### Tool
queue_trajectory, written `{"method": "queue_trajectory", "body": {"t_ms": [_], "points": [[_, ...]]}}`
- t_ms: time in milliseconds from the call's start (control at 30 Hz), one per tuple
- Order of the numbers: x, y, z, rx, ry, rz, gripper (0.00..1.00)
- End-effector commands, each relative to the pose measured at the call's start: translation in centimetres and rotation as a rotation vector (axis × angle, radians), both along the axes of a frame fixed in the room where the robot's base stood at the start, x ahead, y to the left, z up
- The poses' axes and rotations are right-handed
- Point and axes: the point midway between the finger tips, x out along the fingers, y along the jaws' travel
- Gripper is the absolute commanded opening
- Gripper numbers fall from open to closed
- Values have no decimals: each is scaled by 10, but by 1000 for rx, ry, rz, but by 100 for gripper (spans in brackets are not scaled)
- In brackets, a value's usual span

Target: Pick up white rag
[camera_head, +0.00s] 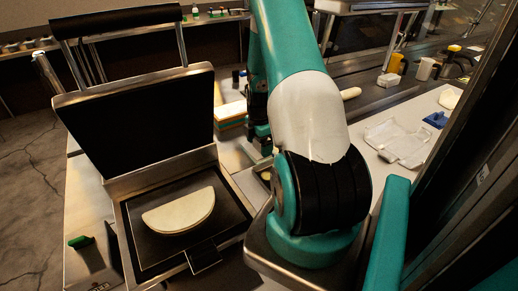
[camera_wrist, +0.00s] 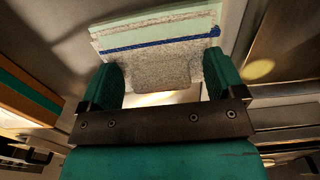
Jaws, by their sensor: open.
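In the wrist view, a pale cloth-like piece (camera_wrist: 155,45) with a blue stripe, a light green far edge and a speckled grey-white near part lies ahead of my gripper; I take it to be the white rag. My gripper (camera_wrist: 162,75) is open. Its two green fingers stand at the left and right of the speckled near part, which shows between them. I cannot tell whether they touch it. In the head view my arm hides this cloth, and my fingers cannot be made out there.
A stack of coloured boards (camera_head: 231,114) stands left of my wrist. The open griddle (camera_head: 128,262) holds a folded tortilla (camera_head: 180,211). A crumpled white sheet or tray (camera_head: 396,143), a blue object (camera_head: 436,119) and mugs (camera_head: 425,69) stand on the right counter.

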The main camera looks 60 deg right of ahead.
Motion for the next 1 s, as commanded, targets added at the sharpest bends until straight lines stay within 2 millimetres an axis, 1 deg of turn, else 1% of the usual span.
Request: {"method": "queue_trajectory", "body": {"t_ms": [67,167,200,267,300,367,400,633,767,867,967,1000], "points": [[0,0,0,0,0,0,88],[0,0,0,0,0,0,68],[0,0,0,0,0,0,58],[0,0,0,0,0,0,45],[0,0,0,0,0,0,35],[0,0,0,0,0,0,35],[0,0,0,0,0,0,31],[0,0,2,0,0,0,31],[1,-1,11,-2,-1,0,31],[1,-1,25,-4,-3,0,31],[1,-1,49,-6,-5,0,31],[1,-1,61,-6,-6,0,31]]}}
